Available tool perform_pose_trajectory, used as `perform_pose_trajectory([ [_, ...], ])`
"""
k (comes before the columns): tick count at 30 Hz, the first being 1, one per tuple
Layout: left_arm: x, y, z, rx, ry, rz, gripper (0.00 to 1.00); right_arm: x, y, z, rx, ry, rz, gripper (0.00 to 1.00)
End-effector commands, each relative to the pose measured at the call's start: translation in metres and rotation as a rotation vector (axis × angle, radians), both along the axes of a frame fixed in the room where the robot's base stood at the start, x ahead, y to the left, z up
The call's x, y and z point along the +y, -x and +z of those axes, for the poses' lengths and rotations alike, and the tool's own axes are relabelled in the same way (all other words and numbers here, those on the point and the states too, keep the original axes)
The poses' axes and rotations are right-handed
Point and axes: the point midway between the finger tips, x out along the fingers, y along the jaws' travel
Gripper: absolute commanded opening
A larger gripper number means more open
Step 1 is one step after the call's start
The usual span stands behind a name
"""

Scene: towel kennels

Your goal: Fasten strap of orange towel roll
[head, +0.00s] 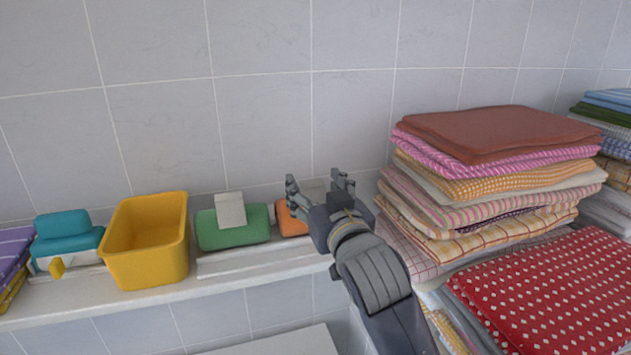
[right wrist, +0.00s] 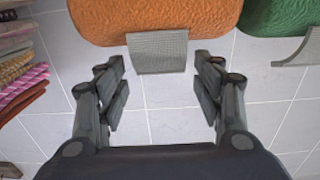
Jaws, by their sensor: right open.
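The orange towel roll (head: 289,220) lies on the white shelf, partly hidden behind my right gripper (head: 317,181) in the head view. In the right wrist view the orange roll (right wrist: 155,18) fills the top middle. Its grey strap (right wrist: 158,53) sticks out from the roll as a loose flap between my right fingertips (right wrist: 160,72). The fingers are open, one on each side of the flap, and apart from it. The strap's other end is hidden. My left gripper is not in view.
A green towel roll (head: 233,236) with a grey strap (head: 231,209) lies left of the orange one. A yellow bin (head: 150,265) and teal items (head: 66,243) stand further left. Folded towels (head: 490,190) are stacked at the right. A tiled wall (head: 260,120) is behind.

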Motion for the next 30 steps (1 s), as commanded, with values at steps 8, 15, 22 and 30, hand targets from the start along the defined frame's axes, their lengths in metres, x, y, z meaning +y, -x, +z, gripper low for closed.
perform_pose_trajectory([
  [8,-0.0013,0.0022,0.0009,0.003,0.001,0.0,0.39,0.0014,-0.0027,-0.0003,-0.001,-0.001,0.001,0.62],
  [15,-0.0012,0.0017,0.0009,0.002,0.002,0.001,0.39,0.0013,-0.0025,-0.0003,0.0,-0.001,0.0,0.23],
  [22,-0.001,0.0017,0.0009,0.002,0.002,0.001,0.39,0.0013,-0.003,0.0003,0.006,0.001,0.0,0.16],
  [30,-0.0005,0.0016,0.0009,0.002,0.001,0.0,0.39,0.0041,-0.0096,-0.0002,0.131,0.052,-0.001,0.16],
])
